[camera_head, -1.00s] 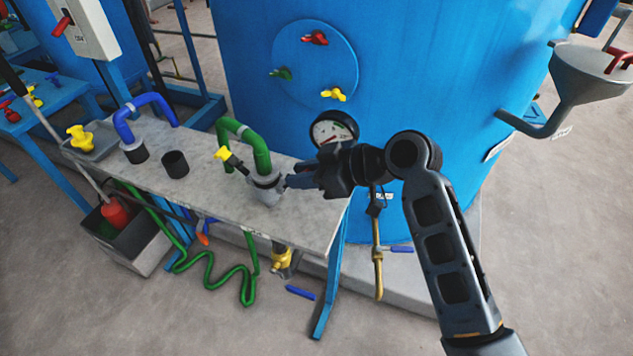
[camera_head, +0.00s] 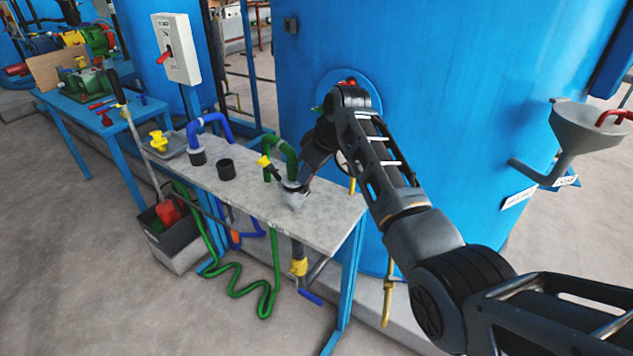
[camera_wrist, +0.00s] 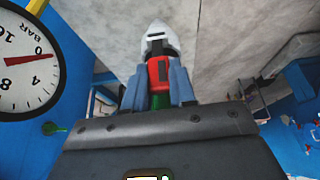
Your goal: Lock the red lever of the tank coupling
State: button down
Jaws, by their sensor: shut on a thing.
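The grey tank coupling (camera_head: 291,187) sits near the right end of the bench, at the base of a bent green hose (camera_head: 289,148). In the wrist view its pale grey end (camera_wrist: 156,36) shows beyond my fingers. The red lever (camera_wrist: 158,72) stands between my two blue-grey fingers. My gripper (camera_wrist: 158,86) is shut on the lever, with a finger against each side. In the head view my gripper (camera_head: 304,186) is beside the coupling's right side, and the lever is hidden there. I cannot tell the lever's angle exactly.
The stone-topped bench (camera_head: 243,203) also bears a blue hose bend (camera_head: 210,122), a black cup (camera_head: 226,170) and a yellow-handled valve (camera_head: 263,163). The large blue tank (camera_head: 440,90) stands close behind my arm. A pressure gauge (camera_wrist: 28,58) is near my gripper. Floor is free in front.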

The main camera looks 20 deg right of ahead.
jog(key=shift+w+a+r+g+h, duration=0.1)
jog(key=shift+w+a+g+h, duration=0.25)
jog(key=shift+w+g+h, duration=0.15)
dwell(0.4)
jog(key=c, duration=0.9)
grip_release()
jog(key=shift+v, duration=3.8)
jog(key=shift+w, duration=0.1)
